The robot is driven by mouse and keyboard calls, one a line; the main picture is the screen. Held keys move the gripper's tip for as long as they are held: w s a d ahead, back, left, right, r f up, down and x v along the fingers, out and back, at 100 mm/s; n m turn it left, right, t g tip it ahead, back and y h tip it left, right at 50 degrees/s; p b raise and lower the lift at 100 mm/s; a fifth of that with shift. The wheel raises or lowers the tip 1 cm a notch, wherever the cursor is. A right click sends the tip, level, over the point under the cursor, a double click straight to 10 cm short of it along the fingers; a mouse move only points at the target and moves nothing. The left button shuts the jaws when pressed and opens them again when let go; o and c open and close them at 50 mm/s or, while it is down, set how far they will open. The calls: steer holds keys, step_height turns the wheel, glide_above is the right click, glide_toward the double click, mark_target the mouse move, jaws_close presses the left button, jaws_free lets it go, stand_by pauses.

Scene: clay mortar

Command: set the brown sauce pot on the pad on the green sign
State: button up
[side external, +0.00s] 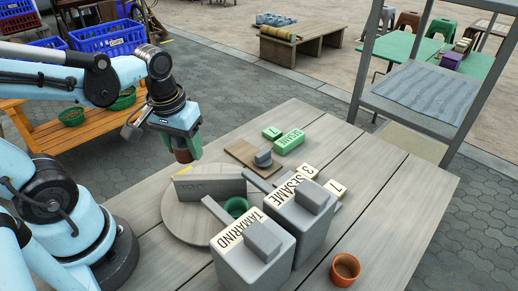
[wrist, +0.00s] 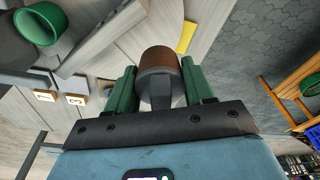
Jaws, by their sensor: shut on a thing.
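Two grey containers, one labelled TAMARIND (side external: 255,255) and one SESAME (side external: 301,222), stand near the middle. A round board (side external: 180,215) carries a grey upright block (side external: 210,184) and a green bowl (side external: 236,206). An orange pot (side external: 345,269) stands at front right. A shelf post rises behind the table.

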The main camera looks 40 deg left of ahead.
step_height(320, 180, up, 2)
steer(key=shift+r, duration=0.15)
steer(key=shift+w+d+r, duration=0.2)
steer(key=shift+w+r, duration=0.15)
steer(key=w+d+r+m, duration=0.2)
steer(key=w+d+m, duration=0.3)
steer(key=w+d, duration=0.5)
steer(key=w+d+f+m+h, duration=0.1)
steer(key=w+d+f+m, duration=0.15)
steer(key=d, duration=0.45)
steer(key=w+d+f+m+h, duration=0.1)
steer(key=w+d+m, duration=0.1)
steer(key=w+d, duration=0.35)
steer(key=shift+s+d+f, duration=0.3)
steer(key=shift+f, duration=1.3)
steer(key=shift+s+d+f, duration=0.35)
steer(key=shift+f, duration=1.25)
steer(key=shift+s+d+f, duration=0.3)
steer(key=shift+f, duration=1.3)
steer(key=shift+f, duration=0.15)
steer(key=o, duration=1)
